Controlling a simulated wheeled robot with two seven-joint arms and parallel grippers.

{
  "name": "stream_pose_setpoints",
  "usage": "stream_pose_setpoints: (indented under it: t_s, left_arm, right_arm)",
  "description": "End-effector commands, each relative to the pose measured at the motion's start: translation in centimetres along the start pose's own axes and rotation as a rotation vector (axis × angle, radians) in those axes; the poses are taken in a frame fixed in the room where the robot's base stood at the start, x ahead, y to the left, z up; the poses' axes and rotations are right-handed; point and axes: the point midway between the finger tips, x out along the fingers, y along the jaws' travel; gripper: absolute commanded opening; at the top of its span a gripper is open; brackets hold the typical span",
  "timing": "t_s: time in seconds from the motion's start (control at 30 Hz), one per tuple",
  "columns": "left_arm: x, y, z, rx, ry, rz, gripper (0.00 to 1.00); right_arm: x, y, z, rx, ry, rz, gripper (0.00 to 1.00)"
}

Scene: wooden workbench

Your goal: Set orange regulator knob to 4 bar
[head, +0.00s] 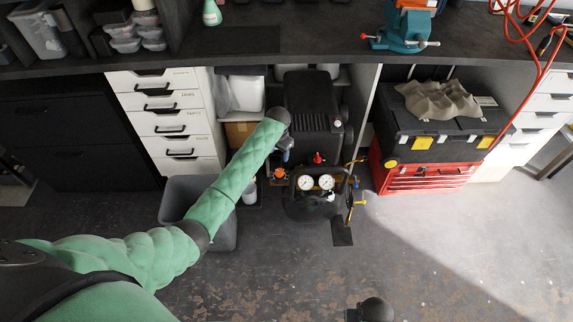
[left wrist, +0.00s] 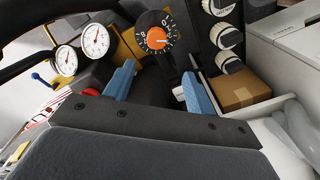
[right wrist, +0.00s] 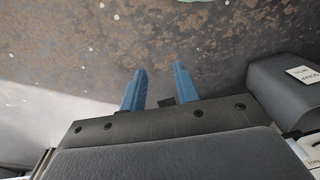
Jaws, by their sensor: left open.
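The orange regulator knob (head: 280,173) is on the compressor (head: 308,120) under the bench, left of the two gauges. In the left wrist view the knob (left wrist: 155,38) is an orange disc on a round black dial with white numerals. A pale mark on it points right; I cannot read the exact setting. My left gripper (head: 285,155) is beside the knob in the head view. In the left wrist view its blue fingers (left wrist: 158,82) are spread, with the knob beyond their tips and nothing between them. My right gripper (right wrist: 159,80) is open and empty above the floor.
Two white gauges (head: 316,182) sit right of the knob; they also show in the left wrist view (left wrist: 82,49). A red knob (head: 318,158) stands above them. A grey bin (head: 222,235) is under my left arm. A red toolbox (head: 425,178) stands at right. The front floor is mostly clear.

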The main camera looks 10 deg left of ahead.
Motion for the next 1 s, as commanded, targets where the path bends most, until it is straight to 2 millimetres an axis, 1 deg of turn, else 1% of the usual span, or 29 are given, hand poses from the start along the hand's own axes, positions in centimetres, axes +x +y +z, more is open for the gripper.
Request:
stream_pose_setpoints:
  t_s: [0.03, 0.13, 0.17, 0.3, 0.47, 0.57, 0.8, 1.0]
  left_arm:
    - [1.3, -0.1, 0.6, 0.007, -0.024, 0.013, 0.55]
    - [3.2, 0.0, 1.5, 0.031, -0.055, 0.038, 0.55]
    - [3.5, 0.0, 1.6, 0.044, -0.058, 0.045, 0.55]
    - [3.2, 0.2, 1.4, 0.096, -0.048, 0.052, 0.55]
    - [3.9, 0.3, 1.5, 0.116, -0.049, 0.053, 0.55]
    - [4.9, 0.4, 1.5, 0.116, -0.049, 0.053, 0.55]
    - [8.4, 0.5, 1.7, 0.114, -0.048, 0.052, 0.55]
    - [10.3, 0.6, 1.7, 0.115, -0.047, 0.052, 0.55]
  right_arm:
    - [0.5, 0.0, 0.1, 0.001, 0.002, 0.001, 0.31]
    - [1.3, 0.1, 0.1, 0.001, 0.018, 0.002, 0.31]
    - [1.4, 0.1, -0.1, 0.002, 0.03, 0.002, 0.31]
    - [1.2, 0.1, -0.9, 0.003, 0.066, 0.003, 0.31]
    - [1.6, 0.1, -0.8, 0.003, 0.067, 0.003, 0.31]
    - [2.3, 0.3, -0.6, 0.003, 0.065, 0.005, 0.31]
    - [4.4, 0.6, 0.1, 0.003, 0.062, 0.008, 0.31]
    - [5.5, 0.7, 0.4, 0.004, 0.062, 0.01, 0.31]
